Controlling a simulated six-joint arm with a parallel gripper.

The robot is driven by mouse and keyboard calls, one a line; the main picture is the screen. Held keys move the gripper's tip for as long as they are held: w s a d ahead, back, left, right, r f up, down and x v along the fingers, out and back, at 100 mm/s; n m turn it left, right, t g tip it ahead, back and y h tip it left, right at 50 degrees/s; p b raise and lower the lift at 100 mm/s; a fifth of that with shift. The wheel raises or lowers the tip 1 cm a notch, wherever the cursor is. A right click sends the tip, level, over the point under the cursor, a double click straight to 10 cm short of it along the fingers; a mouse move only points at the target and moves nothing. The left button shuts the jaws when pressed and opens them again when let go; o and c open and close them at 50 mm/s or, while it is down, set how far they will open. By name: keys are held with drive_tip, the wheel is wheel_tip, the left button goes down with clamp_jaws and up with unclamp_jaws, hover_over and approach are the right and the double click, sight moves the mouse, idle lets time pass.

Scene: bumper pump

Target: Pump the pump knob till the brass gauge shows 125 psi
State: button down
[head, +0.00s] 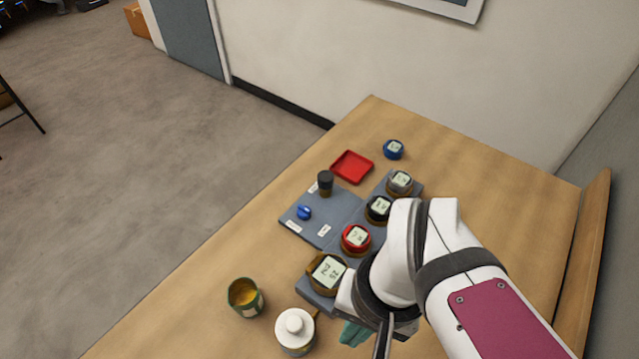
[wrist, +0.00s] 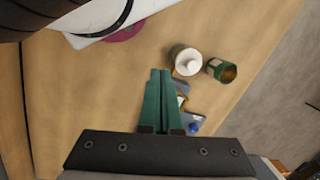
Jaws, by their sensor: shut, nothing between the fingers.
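The brass gauge (head: 328,272) sits at the near end of a row of gauges in the head view. Its display is tilted in the picture and I cannot read it surely. A black upright knob (head: 325,183), which looks like the pump knob, stands on the grey base plate (head: 345,207). A small blue knob (head: 304,212) is on the same plate; it also shows in the wrist view (wrist: 194,127). My gripper (head: 355,333) has teal fingers, seen shut and empty in the wrist view (wrist: 161,72). It is over the near table, right of the white bottle and apart from the pump knob.
A white bottle (head: 295,332) and an open green can (head: 245,297) stand near the front edge. Red (head: 355,238), black (head: 378,208) and grey (head: 399,182) gauges line the plate. A blue gauge (head: 393,149) and red tray (head: 352,166) lie behind. Far right table is clear.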

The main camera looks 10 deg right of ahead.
idle(0.4)
drive_tip(key=w+a+r+m+t+y, duration=0.1)
drive_tip(key=w+a, duration=0.1)
drive_tip(key=w, duration=0.3)
drive_tip(key=w+a+r+m+y, duration=0.1)
drive_tip(key=w+a+m, duration=0.1)
drive_tip(key=w, duration=0.2)
drive_tip(key=m+t, duration=0.7)
drive_tip(key=m, duration=0.6)
hover_over(330, 178)
wheel_tip(330, 178, down, 5)
drive_tip(key=shift+f, duration=4.4)
